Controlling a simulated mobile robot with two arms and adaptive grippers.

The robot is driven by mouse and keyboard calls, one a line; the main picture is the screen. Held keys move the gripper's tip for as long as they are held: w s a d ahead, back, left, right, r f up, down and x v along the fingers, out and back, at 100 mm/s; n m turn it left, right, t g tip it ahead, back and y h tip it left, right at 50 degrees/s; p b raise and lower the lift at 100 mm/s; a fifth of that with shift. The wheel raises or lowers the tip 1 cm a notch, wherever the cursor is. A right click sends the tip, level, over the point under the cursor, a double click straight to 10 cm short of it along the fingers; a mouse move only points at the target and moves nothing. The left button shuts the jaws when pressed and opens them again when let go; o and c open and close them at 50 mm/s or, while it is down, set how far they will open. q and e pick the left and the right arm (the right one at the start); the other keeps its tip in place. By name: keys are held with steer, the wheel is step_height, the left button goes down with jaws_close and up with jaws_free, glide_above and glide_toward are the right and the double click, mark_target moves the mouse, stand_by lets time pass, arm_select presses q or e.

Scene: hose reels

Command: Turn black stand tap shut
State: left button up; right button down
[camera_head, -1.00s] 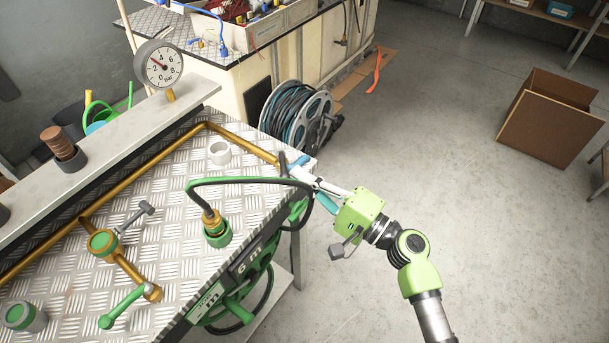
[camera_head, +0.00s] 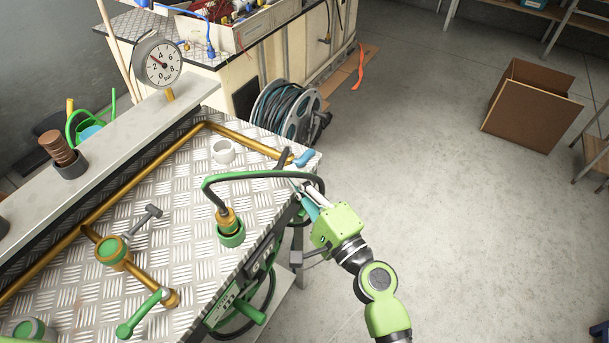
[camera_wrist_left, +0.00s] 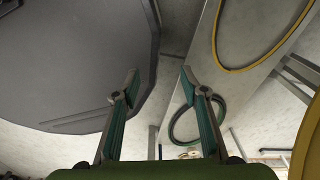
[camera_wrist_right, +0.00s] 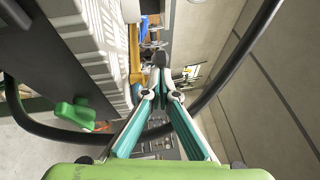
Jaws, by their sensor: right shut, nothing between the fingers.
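A tap with a dark lever (camera_head: 283,157) stands at the right end of the brass pipe, near the table's edge. A blue fitting (camera_head: 305,158) is beside it. My right gripper (camera_head: 297,186) is shut and empty, just in front of the tap and past the table edge. In the right wrist view its fingertips (camera_wrist_right: 160,78) meet, with the dark lever (camera_wrist_right: 162,58) just beyond them; I cannot tell whether they touch. My left gripper (camera_wrist_left: 158,82) is open and empty in its wrist view, near a large grey rounded surface. It is outside the head view.
A black hose (camera_head: 265,179) arches over my right fingers from a green connector (camera_head: 231,233). A green reel (camera_head: 245,300) hangs at the table side. A grey-handled tap (camera_head: 140,222) and green-lever tap (camera_head: 140,315) stand left. Open floor lies right, with a cardboard box (camera_head: 530,110).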

steer(key=shift+s+a, duration=0.1)
steer(key=shift+a, duration=0.7)
steer(key=shift+a+b, duration=0.3)
steer(key=shift+a, duration=0.05)
arm_select(q)
steer(key=shift+d+f, duration=0.3)
steer(key=shift+d, duration=0.35)
steer(key=shift+a, duration=0.2)
arm_select(e)
steer(key=shift+a+r, duration=0.1)
steer(key=shift+a, duration=0.1)
arm_select(q)
steer(key=shift+s, duration=0.1)
arm_select(e)
steer(key=shift+s, duration=0.1)
